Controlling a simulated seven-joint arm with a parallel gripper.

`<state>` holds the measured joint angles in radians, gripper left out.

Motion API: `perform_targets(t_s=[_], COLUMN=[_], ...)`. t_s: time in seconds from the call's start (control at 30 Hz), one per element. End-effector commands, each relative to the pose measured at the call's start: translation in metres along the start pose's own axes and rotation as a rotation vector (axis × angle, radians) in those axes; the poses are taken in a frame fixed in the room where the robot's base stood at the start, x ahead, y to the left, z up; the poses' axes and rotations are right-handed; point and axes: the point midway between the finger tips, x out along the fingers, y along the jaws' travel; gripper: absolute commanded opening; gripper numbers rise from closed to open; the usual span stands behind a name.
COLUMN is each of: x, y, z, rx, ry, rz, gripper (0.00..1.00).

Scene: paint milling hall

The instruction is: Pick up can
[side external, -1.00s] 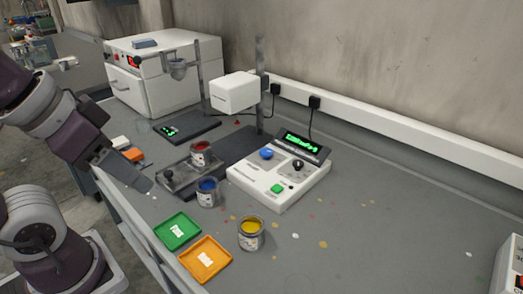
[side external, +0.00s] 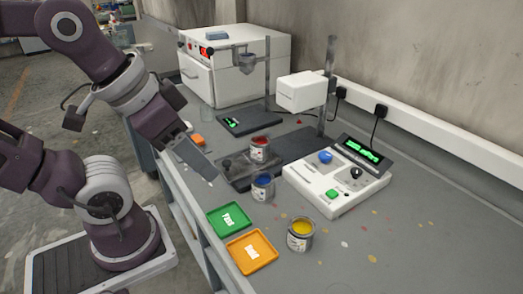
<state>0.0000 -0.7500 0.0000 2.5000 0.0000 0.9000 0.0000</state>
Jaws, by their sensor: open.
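Three small open paint cans stand upright on the grey bench. The red can (side external: 260,150) stands on a dark plate. The blue can (side external: 263,187) stands in front of that plate. The yellow can (side external: 300,236) stands nearest the camera, beside the orange tray. My gripper (side external: 208,174) points down at an angle over the bench's left edge, left of the red and blue cans and apart from them. It holds nothing that I can see. Its fingers show edge-on, so the gap between them is hidden.
A green tray (side external: 231,230) and an orange tray (side external: 264,262) lie at the front edge. A white control box (side external: 322,197) stands right of the cans. A stand with a white head (side external: 302,90) rises behind. A white oven (side external: 203,81) is at the back. The right foreground is fairly clear.

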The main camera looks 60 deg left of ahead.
Motion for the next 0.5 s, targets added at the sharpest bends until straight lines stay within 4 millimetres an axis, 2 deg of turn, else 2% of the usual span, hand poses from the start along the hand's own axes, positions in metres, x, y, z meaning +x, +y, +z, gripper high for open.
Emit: perform_targets(t_s=[0.03, 0.1, 0.37, 0.43, 0.5], x=[0.000, 0.000, 0.000, 0.001, 0.005], y=[0.000, 0.000, 0.000, -0.003, -0.009], z=[0.000, 0.000, -0.001, -0.011, -0.034], rx=[0.000, 0.000, -0.004, -0.057, -0.193], ry=[0.000, 0.000, -0.001, -0.017, -0.054], rz=[0.000, 0.000, 0.000, -0.006, -0.020], gripper=[0.70, 0.79, 0.79, 0.79, 0.79])
